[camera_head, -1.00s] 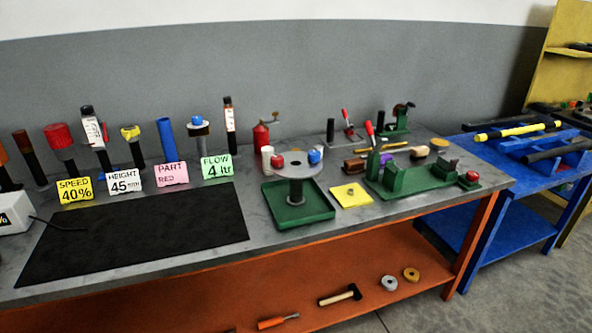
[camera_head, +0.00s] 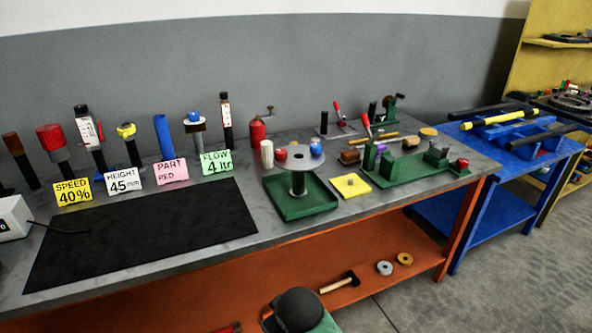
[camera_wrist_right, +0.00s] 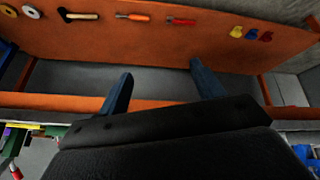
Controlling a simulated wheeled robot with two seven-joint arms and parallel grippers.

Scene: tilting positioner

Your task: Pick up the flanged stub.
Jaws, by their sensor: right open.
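A small stub-like piece (camera_head: 350,180), likely the flanged stub, sits on a yellow square pad (camera_head: 362,190) on the grey workbench. It is too small in the head view for its shape to be clear. My right gripper (camera_wrist_right: 160,82) is open and empty in the right wrist view. Its two blue fingers are wide apart in front of the bench's orange lower shelf, away from the yellow pad. My left gripper is in no view.
A green tray (camera_head: 327,206) with a round grey disc on a post stands left of the pad. A green fixture (camera_head: 400,175) stands to its right. A black mat (camera_head: 140,238) covers the left bench. The orange shelf (camera_wrist_right: 215,35) holds a hammer (camera_wrist_right: 78,16) and other tools.

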